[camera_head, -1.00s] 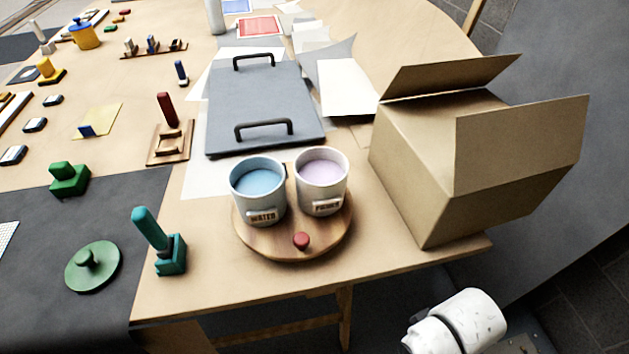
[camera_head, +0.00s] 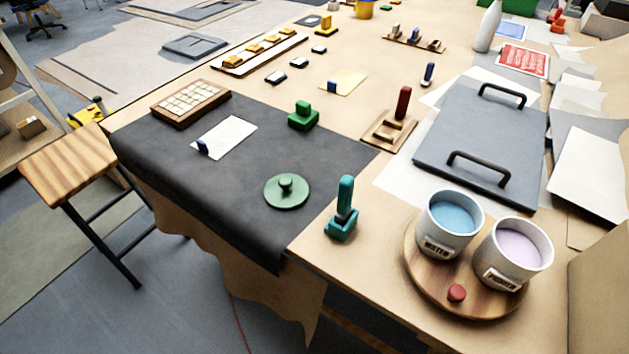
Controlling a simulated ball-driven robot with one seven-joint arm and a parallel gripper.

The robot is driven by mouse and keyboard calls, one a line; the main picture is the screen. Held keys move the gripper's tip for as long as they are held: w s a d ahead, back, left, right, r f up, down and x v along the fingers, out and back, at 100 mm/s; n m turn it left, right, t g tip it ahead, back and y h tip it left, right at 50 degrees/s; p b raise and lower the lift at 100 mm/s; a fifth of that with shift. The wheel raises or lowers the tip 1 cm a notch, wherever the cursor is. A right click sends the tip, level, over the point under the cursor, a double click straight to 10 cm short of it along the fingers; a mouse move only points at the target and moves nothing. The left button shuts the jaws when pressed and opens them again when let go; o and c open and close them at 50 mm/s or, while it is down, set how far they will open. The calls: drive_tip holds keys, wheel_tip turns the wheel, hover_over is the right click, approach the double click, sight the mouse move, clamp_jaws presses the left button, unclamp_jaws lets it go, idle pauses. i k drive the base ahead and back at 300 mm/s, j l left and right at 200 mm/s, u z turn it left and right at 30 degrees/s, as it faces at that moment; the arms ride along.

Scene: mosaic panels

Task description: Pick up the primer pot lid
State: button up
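A round green disc with a central knob (camera_head: 286,191) lies flat on the dark mat (camera_head: 215,190); it looks like a lid. It is the only loose lid-like thing I can make out, and no label on it can be read. The primer pot (camera_head: 514,250), a white cup with pale lilac contents, stands uncovered on a round wooden tray (camera_head: 425,278). The water pot (camera_head: 450,222), with blue contents, stands to its left. A small red knob (camera_head: 456,293) sits at the tray's front. My gripper is not in view.
A teal upright tool (camera_head: 343,212) stands right of the green disc, near the table edge. A green block (camera_head: 304,115) is behind it. A grey board with black handles (camera_head: 480,150) lies behind the pots. A wooden stool (camera_head: 70,165) stands left of the table.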

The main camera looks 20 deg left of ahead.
sight(285, 191)
drive_tip(key=i+j, duration=0.1)
drive_tip(key=j, duration=0.55)
drive_tip(key=i+j, duration=0.1)
drive_tip(key=j, duration=0.55)
drive_tip(key=i+j, duration=0.1)
drive_tip(key=j, duration=0.55)
